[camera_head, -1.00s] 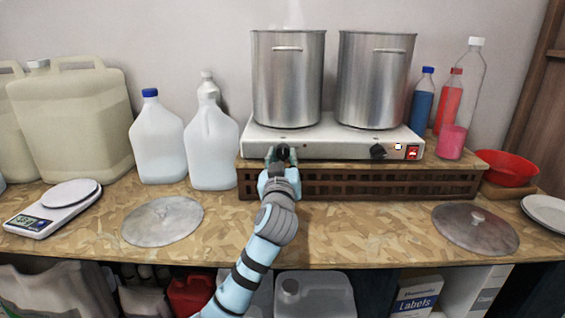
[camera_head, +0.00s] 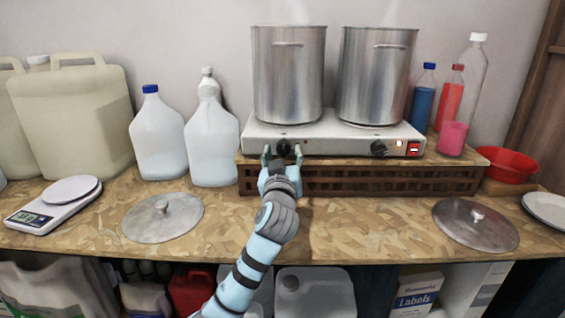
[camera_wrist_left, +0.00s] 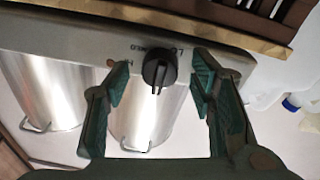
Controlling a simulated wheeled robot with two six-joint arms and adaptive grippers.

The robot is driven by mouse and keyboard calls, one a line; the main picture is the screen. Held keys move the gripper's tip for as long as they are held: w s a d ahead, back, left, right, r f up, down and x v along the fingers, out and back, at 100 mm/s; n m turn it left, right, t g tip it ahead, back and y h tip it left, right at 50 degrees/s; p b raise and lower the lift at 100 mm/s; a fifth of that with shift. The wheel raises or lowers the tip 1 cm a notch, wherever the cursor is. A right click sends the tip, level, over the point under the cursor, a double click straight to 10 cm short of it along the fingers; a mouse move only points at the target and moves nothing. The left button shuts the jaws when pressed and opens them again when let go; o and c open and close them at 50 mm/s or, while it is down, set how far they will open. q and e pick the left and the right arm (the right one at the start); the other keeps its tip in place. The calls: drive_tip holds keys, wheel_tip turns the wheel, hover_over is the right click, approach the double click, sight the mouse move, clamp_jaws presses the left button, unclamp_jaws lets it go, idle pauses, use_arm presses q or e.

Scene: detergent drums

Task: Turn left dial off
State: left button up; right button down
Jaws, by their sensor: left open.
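The left dial (camera_head: 284,147) is a black knob on the front of the white two-burner hot plate (camera_head: 335,143). In the wrist view the dial (camera_wrist_left: 160,70) shows between my fingers, with a ridge across its face. My left gripper (camera_head: 282,155) is open in front of the dial, one finger on each side. In the wrist view the gripper (camera_wrist_left: 155,95) has clear gaps between its fingers and the dial. My right gripper is not in view.
Two steel pots (camera_head: 288,75) stand on the hot plate, with faint steam above. The hot plate rests on a brown crate (camera_head: 360,181). White jugs (camera_head: 211,143) stand left of it, bottles (camera_head: 424,98) right. Two lids (camera_head: 162,218) lie on the bench.

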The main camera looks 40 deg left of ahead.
use_arm(q)
drive_tip(key=v, duration=1.1)
drive_tip(key=shift+d, duration=0.2)
drive_tip(key=shift+s, duration=0.15)
